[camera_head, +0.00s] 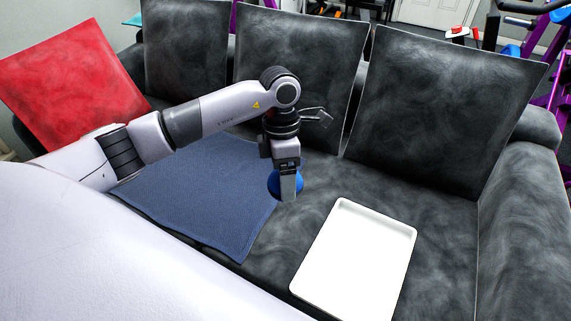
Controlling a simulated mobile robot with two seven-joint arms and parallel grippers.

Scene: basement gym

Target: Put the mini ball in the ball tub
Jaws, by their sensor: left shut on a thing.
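My left gripper (286,192) comes in from the left over the sofa and points down. It is shut on a blue mini ball (272,184), which is partly hidden behind the fingers. The ball is near the right edge of the blue towel; its exact height above the seat is hard to judge. A shallow white rectangular tub (352,262) lies on the dark seat to the right of and nearer than the gripper. Its inside looks empty. The ball is outside it. My right gripper is not in view.
A blue towel (195,205) lies on the seat at left. Large dark cushions (445,110) and a red cushion (70,85) line the sofa back. The dark armrest (525,235) is at right. Bare seat (440,235) surrounds the tub's right side.

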